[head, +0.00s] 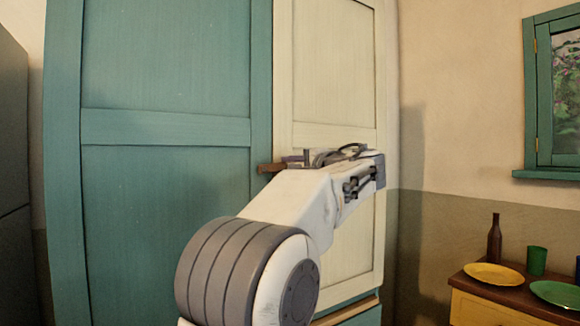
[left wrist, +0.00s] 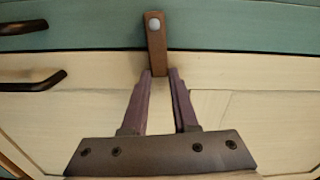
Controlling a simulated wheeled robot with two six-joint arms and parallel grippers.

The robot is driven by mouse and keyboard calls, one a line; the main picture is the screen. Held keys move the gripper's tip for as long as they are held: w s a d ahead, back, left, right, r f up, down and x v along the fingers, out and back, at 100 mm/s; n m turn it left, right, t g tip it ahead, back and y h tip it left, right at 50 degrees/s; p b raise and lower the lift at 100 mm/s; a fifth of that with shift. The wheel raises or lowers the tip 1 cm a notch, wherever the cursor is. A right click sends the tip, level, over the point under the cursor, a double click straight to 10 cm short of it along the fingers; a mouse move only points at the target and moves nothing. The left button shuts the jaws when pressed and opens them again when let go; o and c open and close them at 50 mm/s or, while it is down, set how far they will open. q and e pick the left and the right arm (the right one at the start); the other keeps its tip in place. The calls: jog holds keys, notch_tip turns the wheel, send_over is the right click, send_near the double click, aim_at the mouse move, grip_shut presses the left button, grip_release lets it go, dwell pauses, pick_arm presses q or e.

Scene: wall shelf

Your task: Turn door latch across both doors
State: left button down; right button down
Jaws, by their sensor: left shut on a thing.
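The door latch (head: 268,168) is a short brown wooden bar at the seam between the teal door (head: 165,200) on the left and the cream door (head: 330,70) on the right. In the left wrist view the latch (left wrist: 156,47) has a pale round pivot on the teal side, and its free end reaches over the cream door. It lies across the seam. My left gripper (head: 291,163) is shut on the latch's free end. In the left wrist view, the gripper's fingertips (left wrist: 160,73) sit on either side of that end. My right gripper is not in view.
Two dark handles, one on the teal side (left wrist: 22,27) and one on the cream side (left wrist: 32,82), show in the left wrist view. At the right, a cabinet (head: 500,300) carries a brown bottle (head: 494,240), plates and a green cup (head: 537,261).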

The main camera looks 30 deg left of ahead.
pick_arm(q)
jog(key=c, duration=0.7)
grip_release()
jog(key=b+v, duration=0.1)
jog(key=v, duration=0.9)
jog(key=shift+d, duration=0.25)
